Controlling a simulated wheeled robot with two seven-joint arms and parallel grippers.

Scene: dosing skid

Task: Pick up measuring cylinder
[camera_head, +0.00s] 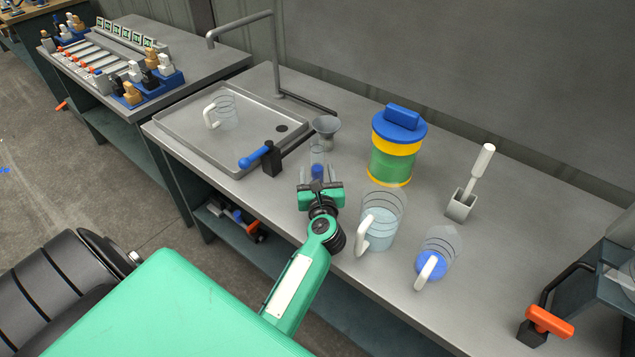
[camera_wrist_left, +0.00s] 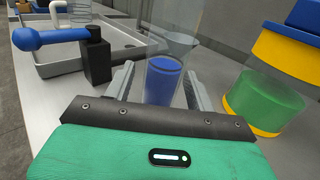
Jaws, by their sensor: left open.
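The measuring cylinder (camera_head: 318,158) is a slim clear vessel with blue contents, upright on the grey bench beside the tray. It also shows in the left wrist view (camera_wrist_left: 164,82), straight ahead of the green palm. My left gripper (camera_head: 318,177) is open, with its two grey fingers on either side of the cylinder's lower part. In the left wrist view the fingers flank it with a gap visible on the right; contact on the left is unclear. My right gripper is not in view.
A black valve post with a blue handle (camera_head: 254,158) stands close left of the cylinder. A grey funnel (camera_head: 326,126) is just behind. A blue-lidded green and yellow container (camera_head: 391,160) and clear jugs (camera_head: 379,230) (camera_head: 436,256) stand to the right.

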